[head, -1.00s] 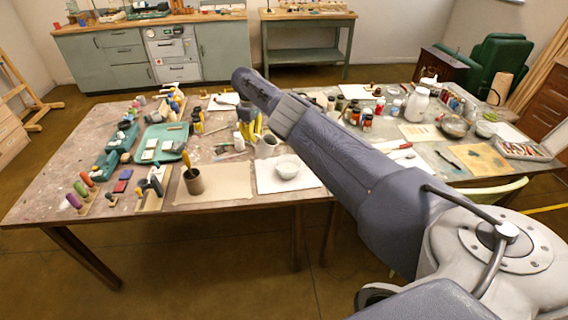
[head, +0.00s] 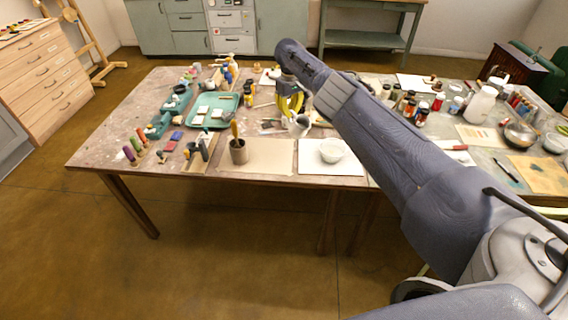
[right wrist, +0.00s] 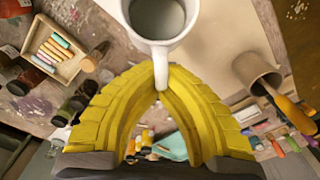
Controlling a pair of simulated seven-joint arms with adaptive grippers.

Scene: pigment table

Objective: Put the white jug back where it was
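The white jug (head: 299,125) is at the middle of the table in the head view, behind the white bowl. In the right wrist view I look down into the mouth of the white jug (right wrist: 158,16), with its handle towards me. My right gripper (head: 291,106) has yellow fingers, which also show in the right wrist view (right wrist: 160,76). Their tips close from both sides on the jug's handle. The jug looks roughly upright; whether its base touches the table I cannot tell. My left gripper is not in view.
A brown pot with a brush (head: 239,152) and a white bowl (head: 332,150) stand in front of the jug. A green tray (head: 222,120) lies left. A large white jar (head: 481,105) stands right, among paint bottles.

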